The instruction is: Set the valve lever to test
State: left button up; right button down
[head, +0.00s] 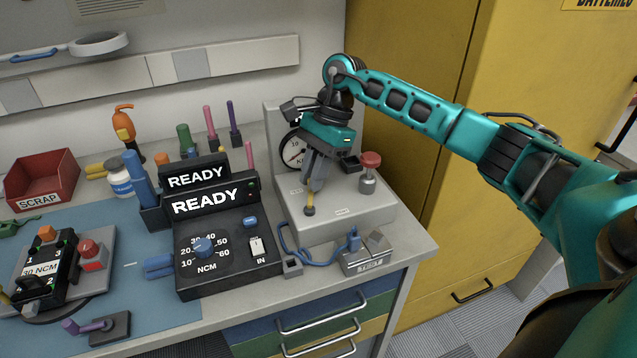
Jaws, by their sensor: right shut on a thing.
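A grey test station (355,208) with a round dial gauge (293,152) and a red mushroom knob (371,160) stands at the back right of the bench. My right gripper (313,188) reaches down over its top, left of the red knob. The rest of the lever is hidden by the fingers. The small labels on the station top are too small to read, so I cannot tell which setting the lever is at. My left gripper is not in view.
A black READY unit (225,250) with a blue dial stands left of the station. A blue cable runs to a grey block marked TEST (368,255) at the bench's front edge. A red SCRAP bin (40,180) stands far left. A yellow cabinet (440,190) closes off the right.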

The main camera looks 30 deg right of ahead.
jog(key=shift+w+a+f+n+g+b, duration=0.15)
jog(key=shift+w+a+n+g+b, duration=0.2)
jog(key=shift+n+b, duration=0.5)
jog(key=shift+a+n, duration=0.15)
jog(key=shift+n, duration=0.3)
jog(key=shift+r+g, duration=0.2)
jog(key=shift+g, duration=0.05)
jog(key=c, duration=1.2)
grip_release()
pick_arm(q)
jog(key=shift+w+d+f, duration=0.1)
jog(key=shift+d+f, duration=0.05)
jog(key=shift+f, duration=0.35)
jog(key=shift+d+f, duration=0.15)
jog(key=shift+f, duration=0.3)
pick_arm(e)
jog(key=shift+o, duration=0.5)
